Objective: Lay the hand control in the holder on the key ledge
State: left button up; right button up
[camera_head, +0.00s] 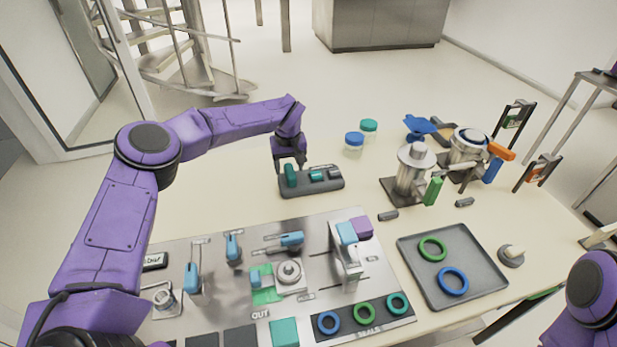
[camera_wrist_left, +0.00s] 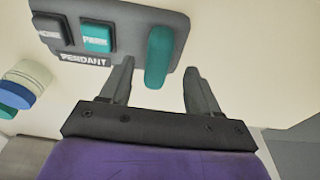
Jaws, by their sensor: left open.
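A dark grey key ledge (camera_head: 328,187) lies on the table beyond the metal panel. A rounded teal piece, apparently the hand control (camera_head: 291,176), is at its left end and also shows in the wrist view (camera_wrist_left: 160,55). In the wrist view the ledge (camera_wrist_left: 150,19) bears a PENDANT label and a grey and a teal key. My left gripper (camera_head: 289,163) is open, its fingers either side of the teal piece's near end, with gaps visible. The holder under the piece is hidden, so I cannot tell how it is seated. My right gripper is out of view.
A metal panel (camera_head: 210,255) with blue levers fills the near table. A grey tray (camera_head: 477,284) with a green and a blue ring lies right. Two lidded jars (camera_head: 354,143) (camera_head: 369,129) and metal machines (camera_head: 410,170) stand right of the ledge. The table left of the ledge is clear.

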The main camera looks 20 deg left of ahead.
aim_at(290, 169)
pick_arm(q)
jog(key=f, duration=0.2)
jog(key=w+f, duration=0.1)
jog(key=f, duration=0.1)
jog(key=shift+w+a+p, duration=0.15)
jog(key=shift+w+p, duration=0.05)
jog(key=shift+p, duration=0.2)
jog(key=shift+s+r, duration=0.2)
jog(key=shift+s, duration=0.15)
grip_shut()
jog(key=shift+w, duration=0.1)
jog(key=shift+r, duration=0.1)
